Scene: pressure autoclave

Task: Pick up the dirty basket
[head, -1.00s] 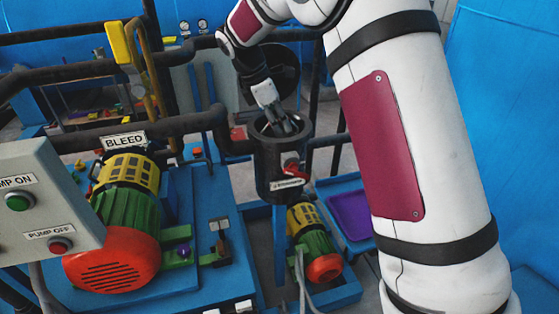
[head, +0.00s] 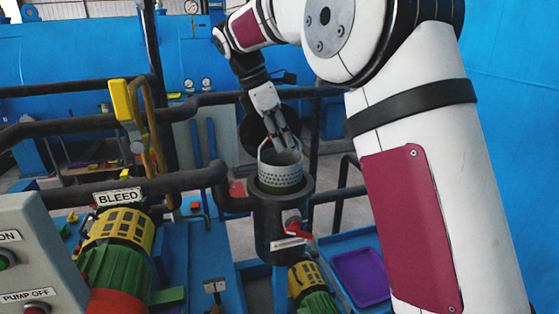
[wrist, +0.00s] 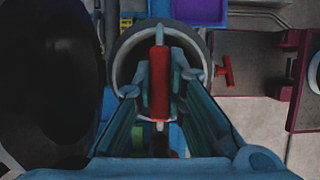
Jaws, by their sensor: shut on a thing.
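The dirty basket (head: 281,175) is a grey perforated cylinder. In the head view its upper part stands upright above the mouth of the black strainer housing (head: 272,226), and its lower part is hidden inside. My gripper (head: 285,143) is directly above the basket, at its handle. In the wrist view the fingers of my gripper (wrist: 159,82) are shut on the basket's red handle grip (wrist: 159,90), one finger on each side. How dirty the basket is cannot be seen.
A red valve handle (head: 295,227) sticks out from the housing's front. A purple tray (head: 361,276) lies in a blue stand at the right. Black pipes (head: 190,185) run close on the left, beside the BLEED sign (head: 118,196). A dark round lid (head: 258,128) stands open behind.

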